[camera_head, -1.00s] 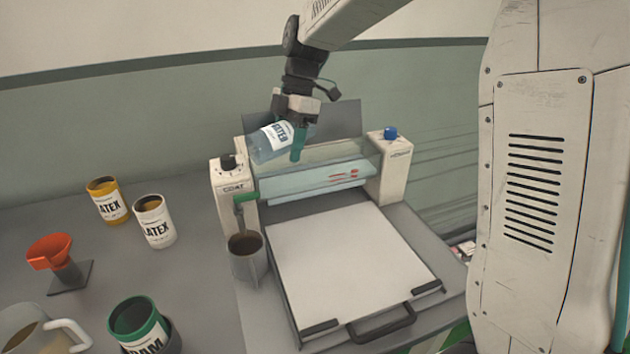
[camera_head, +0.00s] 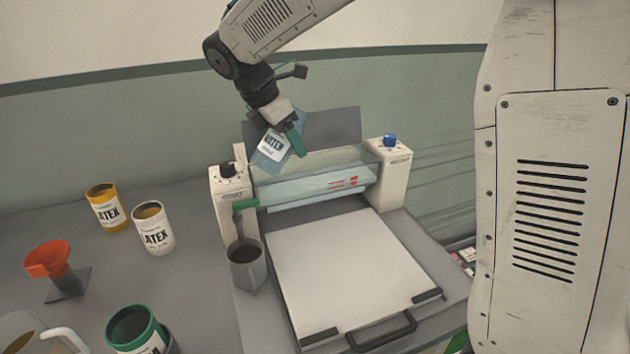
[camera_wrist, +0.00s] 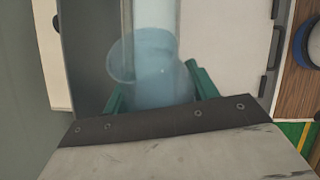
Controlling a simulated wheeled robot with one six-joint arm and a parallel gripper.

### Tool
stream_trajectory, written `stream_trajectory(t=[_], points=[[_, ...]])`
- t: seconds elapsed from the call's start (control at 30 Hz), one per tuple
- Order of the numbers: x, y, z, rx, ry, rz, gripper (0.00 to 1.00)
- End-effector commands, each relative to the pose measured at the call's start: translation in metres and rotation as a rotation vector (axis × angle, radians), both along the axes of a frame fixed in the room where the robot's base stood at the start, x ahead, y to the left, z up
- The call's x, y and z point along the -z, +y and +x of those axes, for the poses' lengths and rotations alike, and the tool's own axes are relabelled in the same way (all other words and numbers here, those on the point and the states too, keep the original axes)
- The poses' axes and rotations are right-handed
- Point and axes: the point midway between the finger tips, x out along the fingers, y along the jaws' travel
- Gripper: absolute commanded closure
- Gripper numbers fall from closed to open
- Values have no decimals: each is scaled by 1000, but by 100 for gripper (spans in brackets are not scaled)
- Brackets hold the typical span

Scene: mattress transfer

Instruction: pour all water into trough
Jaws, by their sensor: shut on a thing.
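My gripper (camera_head: 286,143) is shut on a clear bluish container labelled "WATER" (camera_head: 271,148). It holds the container tilted above the left rear of the coating machine. In the wrist view the container (camera_wrist: 150,62) sits between the green fingers of my gripper (camera_wrist: 156,88), its round rim facing the camera. The pale, see-through trough (camera_head: 315,188) spans the machine between two end posts, below and to the right of the container. Its strip (camera_wrist: 154,14) runs behind the container in the wrist view. I cannot make out a stream or how much water is inside.
A grey cup (camera_head: 246,268) stands beside the flat white bed (camera_head: 350,270). Left on the table are a yellow can (camera_head: 106,207), a white can (camera_head: 153,230), an orange funnel (camera_head: 48,260), a green can (camera_head: 136,330) and a pitcher (camera_head: 30,335). A grey panel (camera_head: 335,128) rises behind the machine.

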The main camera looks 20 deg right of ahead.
Motion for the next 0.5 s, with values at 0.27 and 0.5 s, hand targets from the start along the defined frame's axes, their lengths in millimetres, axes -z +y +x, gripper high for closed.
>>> stream_trajectory(t=[0.27, 0.5], points=[[-8, 13, -3, -8, -79, -306, 76], [-10, 24, -6, -8, -151, -561, 76]])
